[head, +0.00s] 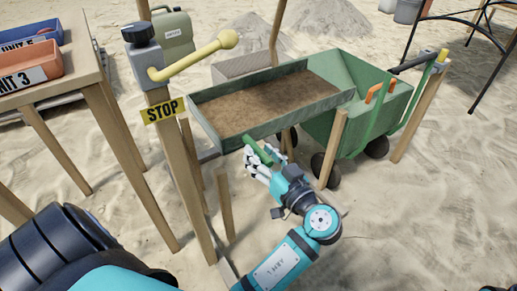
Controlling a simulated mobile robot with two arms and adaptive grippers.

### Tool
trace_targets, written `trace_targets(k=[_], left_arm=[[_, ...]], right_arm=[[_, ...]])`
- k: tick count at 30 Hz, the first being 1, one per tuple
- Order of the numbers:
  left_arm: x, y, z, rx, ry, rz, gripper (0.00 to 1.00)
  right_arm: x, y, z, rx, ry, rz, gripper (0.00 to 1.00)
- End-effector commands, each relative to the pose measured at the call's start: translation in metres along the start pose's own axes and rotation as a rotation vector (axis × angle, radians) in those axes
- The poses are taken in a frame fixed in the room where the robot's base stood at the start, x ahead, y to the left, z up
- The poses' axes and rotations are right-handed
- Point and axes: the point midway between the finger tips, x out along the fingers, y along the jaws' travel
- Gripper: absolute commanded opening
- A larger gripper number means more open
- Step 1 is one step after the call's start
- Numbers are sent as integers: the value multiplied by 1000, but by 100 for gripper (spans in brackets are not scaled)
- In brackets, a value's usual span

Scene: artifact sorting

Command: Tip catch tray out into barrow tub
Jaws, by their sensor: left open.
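The catch tray (226,125) is a long, shallow green tray with brown soil spread inside, looking about level on a wooden frame. A green bar handle (257,150) sticks out from its near side. The green barrow tub (352,72) stands behind and right of the tray, whose right end overlaps it in the picture. The tub's inside is partly hidden. My left gripper (263,168) is open just below the handle, its pale fingers close around or beside it; I cannot tell if they touch. My right gripper is out of view.
A post with a yellow-knobbed lever (195,60) and a STOP sign (164,109) stands left of the tray. A wooden table with a red bin (28,74) and a blue bin (28,33) is at far left. Open sand lies at right.

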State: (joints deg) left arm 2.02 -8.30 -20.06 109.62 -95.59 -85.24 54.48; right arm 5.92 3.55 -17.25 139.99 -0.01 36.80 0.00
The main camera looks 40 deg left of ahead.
Motion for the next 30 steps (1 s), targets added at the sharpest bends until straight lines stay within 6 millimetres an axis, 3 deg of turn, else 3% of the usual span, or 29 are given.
trace_targets(k=[5,15,30], left_arm=[[0,0,0,0,0,0,44],[0,0,0,0,0,0,0],[4,-4,-6,12,1,-2,0]], right_arm=[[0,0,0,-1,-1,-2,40],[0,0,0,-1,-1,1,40],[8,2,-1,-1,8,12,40]])
